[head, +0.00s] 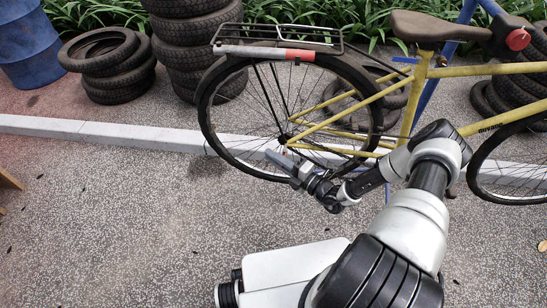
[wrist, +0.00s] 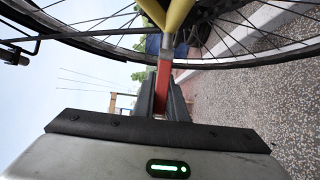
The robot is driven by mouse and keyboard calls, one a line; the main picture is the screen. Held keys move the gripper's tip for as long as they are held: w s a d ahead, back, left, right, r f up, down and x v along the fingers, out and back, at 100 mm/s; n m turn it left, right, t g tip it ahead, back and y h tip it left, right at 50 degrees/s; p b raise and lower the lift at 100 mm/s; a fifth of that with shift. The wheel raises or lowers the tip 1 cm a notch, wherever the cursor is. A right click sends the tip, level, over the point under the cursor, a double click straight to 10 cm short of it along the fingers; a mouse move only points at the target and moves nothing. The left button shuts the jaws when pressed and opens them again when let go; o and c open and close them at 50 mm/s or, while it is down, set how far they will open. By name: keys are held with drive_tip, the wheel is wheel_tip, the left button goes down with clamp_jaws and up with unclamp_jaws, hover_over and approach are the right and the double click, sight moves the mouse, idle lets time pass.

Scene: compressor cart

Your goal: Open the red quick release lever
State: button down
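The red quick release lever (wrist: 164,80) shows in the wrist view, at the rear hub of the yellow-framed bicycle (head: 420,85). My gripper (wrist: 162,98) has one dark finger on each side of the lever, and the red fills the narrow gap between them. It looks shut on the lever. In the head view my gripper (head: 278,160) is at the hub of the rear wheel (head: 207,112), and I cannot make out the lever there. The lever's near end is hidden between the fingers.
Stacked tires (head: 180,30) and more tires (head: 120,65) stand behind a pale curb (head: 100,133). A blue barrel (head: 28,45) is at the upper left. The rear wheel's spokes and rim surround the hub.

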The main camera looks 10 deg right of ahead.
drive_tip(key=n+g+y+b, duration=0.2)
drive_tip(key=b, duration=0.1)
drive_tip(key=s+n+g+y+b, duration=0.1)
drive_tip(key=shift+s+d, duration=0.1)
drive_tip(key=shift+d, duration=0.25)
drive_tip(key=c, duration=1.8)
unclamp_jaws()
drive_tip(key=shift+d, duration=0.1)
drive_tip(key=p+v, duration=0.1)
drive_tip(key=v, duration=1.6)
drive_tip(key=shift+d, duration=0.25)
